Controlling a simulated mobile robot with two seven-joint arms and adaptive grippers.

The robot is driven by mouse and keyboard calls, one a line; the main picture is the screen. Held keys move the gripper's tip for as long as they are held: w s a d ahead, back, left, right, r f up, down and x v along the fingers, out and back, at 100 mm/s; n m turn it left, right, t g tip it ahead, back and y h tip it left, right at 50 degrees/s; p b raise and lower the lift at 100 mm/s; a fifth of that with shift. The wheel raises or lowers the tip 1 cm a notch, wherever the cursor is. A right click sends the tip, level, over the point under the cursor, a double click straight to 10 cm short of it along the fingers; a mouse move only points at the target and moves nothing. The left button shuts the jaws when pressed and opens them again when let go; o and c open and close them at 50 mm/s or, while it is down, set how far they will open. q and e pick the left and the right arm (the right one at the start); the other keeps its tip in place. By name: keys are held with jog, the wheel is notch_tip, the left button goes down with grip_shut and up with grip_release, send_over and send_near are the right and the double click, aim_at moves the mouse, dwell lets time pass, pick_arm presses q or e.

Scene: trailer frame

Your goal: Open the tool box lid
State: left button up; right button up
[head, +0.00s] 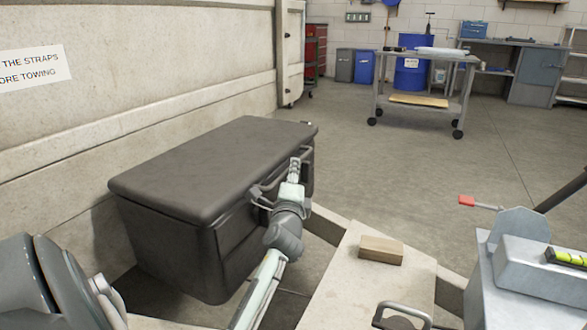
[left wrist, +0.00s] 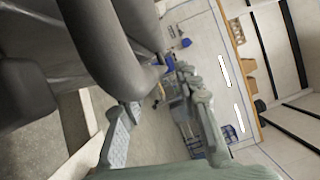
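The tool box (head: 170,248) is a long dark grey chest on the trailer frame, against the cream wall in the head view. Its lid (head: 215,160) lies flat and looks shut. My left gripper (head: 277,180) is at the front of the box, just under the lid's front edge, close to a dark handle or latch. In the left wrist view its two fingers (left wrist: 160,125) are spread apart. A dark grey rounded edge of the box (left wrist: 125,55) shows beyond and partly between them. I cannot tell whether a finger touches the lid. My right gripper is not in view.
A wooden block (head: 381,250) lies on the pale trailer deck right of my left arm. A metal handle (head: 402,314) is at the front. A grey case (head: 540,270) with a level stands at the right. A wheeled table (head: 425,100) stands far back on open floor.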

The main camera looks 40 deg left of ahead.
pick_arm(q)
jog(key=shift+x, duration=1.65)
jog(key=shift+c, duration=0.4)
grip_shut()
